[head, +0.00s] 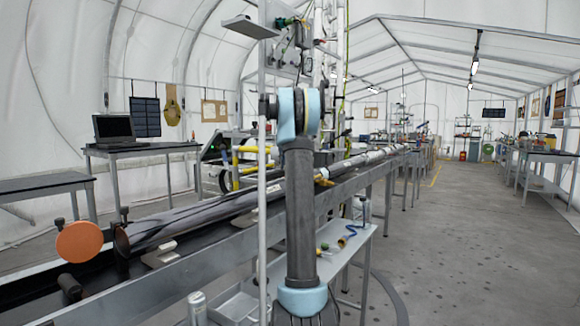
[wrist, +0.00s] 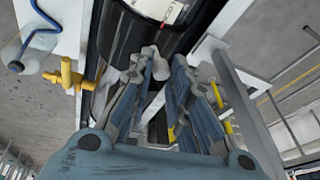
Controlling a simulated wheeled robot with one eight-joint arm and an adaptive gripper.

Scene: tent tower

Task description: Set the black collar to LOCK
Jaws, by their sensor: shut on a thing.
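The black collar (wrist: 128,30) fills the top of the wrist view as a dark rounded band. It carries a white label (wrist: 173,12) with dark lettering and a small red mark, partly cut off by the picture edge. My gripper (wrist: 159,72) reaches up to the collar's lower edge. Its two blue-grey fingers are shut on a small grey projection at that edge, which seems to belong to the collar; the contact is partly hidden. In the head view my arm hides the gripper, and I cannot make out the collar there.
A long dark tube (head: 205,216) lies along a bench, with an orange disc (head: 79,242) at its near end. A yellow brass fitting (wrist: 68,76) and a clear bottle (wrist: 38,50) sit left of my gripper. The floor (head: 470,230) at right is clear.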

